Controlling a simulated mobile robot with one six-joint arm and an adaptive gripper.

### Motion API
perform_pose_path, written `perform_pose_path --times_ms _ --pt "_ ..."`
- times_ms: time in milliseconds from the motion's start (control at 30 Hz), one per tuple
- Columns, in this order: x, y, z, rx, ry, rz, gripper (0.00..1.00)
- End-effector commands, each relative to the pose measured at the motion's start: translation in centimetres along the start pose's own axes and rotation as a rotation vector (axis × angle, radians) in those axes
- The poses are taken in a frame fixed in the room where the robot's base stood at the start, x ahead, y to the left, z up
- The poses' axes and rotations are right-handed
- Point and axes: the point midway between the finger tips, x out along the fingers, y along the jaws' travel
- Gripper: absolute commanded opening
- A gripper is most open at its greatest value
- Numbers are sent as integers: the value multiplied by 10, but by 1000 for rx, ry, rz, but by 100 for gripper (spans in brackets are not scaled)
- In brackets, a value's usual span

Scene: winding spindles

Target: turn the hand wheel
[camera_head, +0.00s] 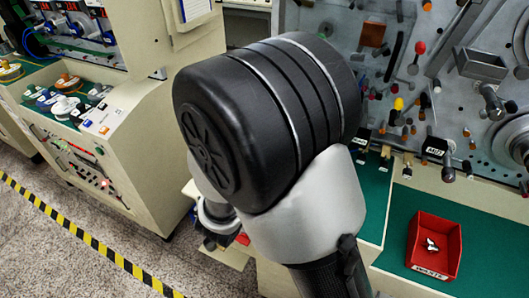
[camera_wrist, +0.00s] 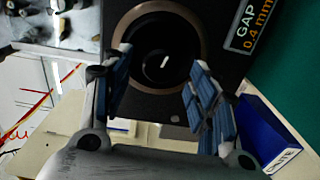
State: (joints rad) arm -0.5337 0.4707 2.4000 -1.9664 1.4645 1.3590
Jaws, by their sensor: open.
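My gripper (camera_wrist: 160,72) is open in the wrist view, with one blue-padded finger on each side and nothing held between them. A round dark wheel-like part (camera_wrist: 135,50) with a brownish rim shows between and beyond the fingers, on a black panel (camera_wrist: 215,70). I take it to be the hand wheel, but its shape is hard to tell. I cannot tell whether the fingers touch it. In the head view my own arm covers the middle, and the gripper's fingers and this wheel cannot be made out.
A label (camera_wrist: 252,22) reading "GAP 0.4 mm" is on the black panel. A blue box (camera_wrist: 265,130) lies right of the gripper. In the head view a red bin (camera_head: 450,245) stands on a green worktop (camera_head: 395,225).

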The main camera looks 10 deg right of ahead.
Motion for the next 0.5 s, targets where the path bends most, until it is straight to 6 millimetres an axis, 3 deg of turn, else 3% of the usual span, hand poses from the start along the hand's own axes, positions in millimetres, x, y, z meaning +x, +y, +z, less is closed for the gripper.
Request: perform_pose_path --times_ms 300,500 --pt "-69 0 -2 -1 7 -1 54" --pt "-94 0 0 0 3 0 54"
